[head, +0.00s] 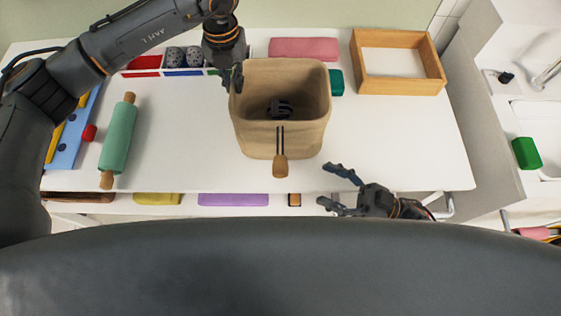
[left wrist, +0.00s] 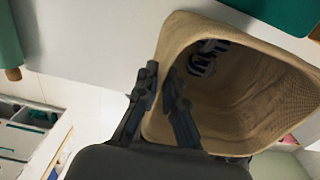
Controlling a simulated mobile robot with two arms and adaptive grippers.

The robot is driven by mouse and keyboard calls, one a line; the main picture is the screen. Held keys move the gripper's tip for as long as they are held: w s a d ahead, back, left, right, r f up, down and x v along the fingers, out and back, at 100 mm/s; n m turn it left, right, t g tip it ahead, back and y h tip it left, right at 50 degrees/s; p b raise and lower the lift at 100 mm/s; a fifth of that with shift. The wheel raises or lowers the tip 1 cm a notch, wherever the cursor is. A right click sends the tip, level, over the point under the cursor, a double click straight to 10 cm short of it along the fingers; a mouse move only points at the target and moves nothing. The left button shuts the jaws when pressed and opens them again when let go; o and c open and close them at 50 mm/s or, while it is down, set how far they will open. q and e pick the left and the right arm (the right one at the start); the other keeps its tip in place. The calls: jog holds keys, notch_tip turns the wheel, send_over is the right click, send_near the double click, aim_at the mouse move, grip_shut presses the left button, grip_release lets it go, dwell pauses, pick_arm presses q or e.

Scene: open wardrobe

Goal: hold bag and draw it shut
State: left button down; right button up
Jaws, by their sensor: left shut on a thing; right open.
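The tan cloth bag (head: 255,140) stands upright on the white table with its mouth wide open. A dark object (head: 280,108) lies inside it. Two dark cords run down the bag's front to a wooden toggle (head: 280,166). My left gripper (head: 234,82) is shut on the bag's left rim. In the left wrist view its fingers (left wrist: 164,90) straddle the rim of the bag (left wrist: 250,100). My right gripper (head: 324,185) is open and empty near the table's front edge, to the right of the toggle and apart from it.
A green rolling pin (head: 118,138) lies to the left. A wooden box frame (head: 400,85) stands at the back right, with a pink block (head: 303,49) and teal block (head: 336,82) behind and beside the bag.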

aim_at(280, 168)
jog(key=shift+n+g, duration=0.4)
jog(key=shift+n, duration=0.1)
jog(key=x, duration=1.2)
jog(key=shift+s+r, duration=0.1)
jog(key=shift+r, duration=0.2)
jog(key=shift+s, duration=0.1)
grip_shut()
